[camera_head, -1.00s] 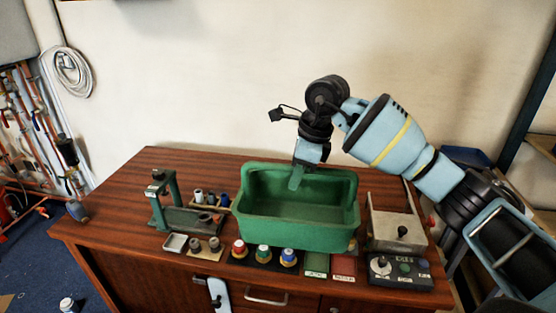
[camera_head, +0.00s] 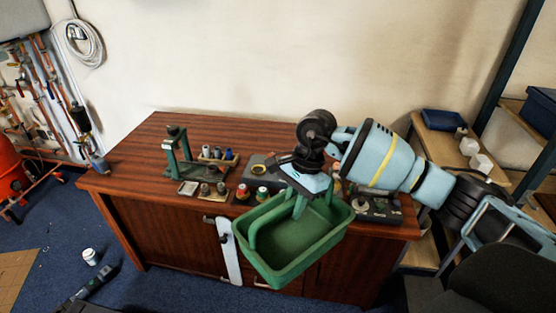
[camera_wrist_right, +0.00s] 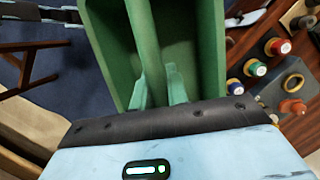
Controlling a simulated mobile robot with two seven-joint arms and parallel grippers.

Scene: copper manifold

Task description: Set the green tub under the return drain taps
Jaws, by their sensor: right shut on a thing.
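The green tub (camera_head: 312,259) hangs in the air in front of the workbench's front edge, slightly tilted in the head view. My right gripper (camera_head: 301,205) is shut on the tub's handle bar. In the right wrist view the two pale green fingertips (camera_wrist_right: 160,88) are on either side of the bar, and the tub (camera_wrist_right: 211,45) looks empty. The copper pipes with red-handled taps (camera_head: 45,100) are on the wall at the far left, well away from the tub. I cannot tell which are the return drain taps.
The wooden workbench (camera_head: 140,160) holds a green stand (camera_head: 178,155), small coloured caps (camera_head: 262,193) and a control box (camera_head: 378,207). An orange-red drum (camera_head: 10,170) is at the left.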

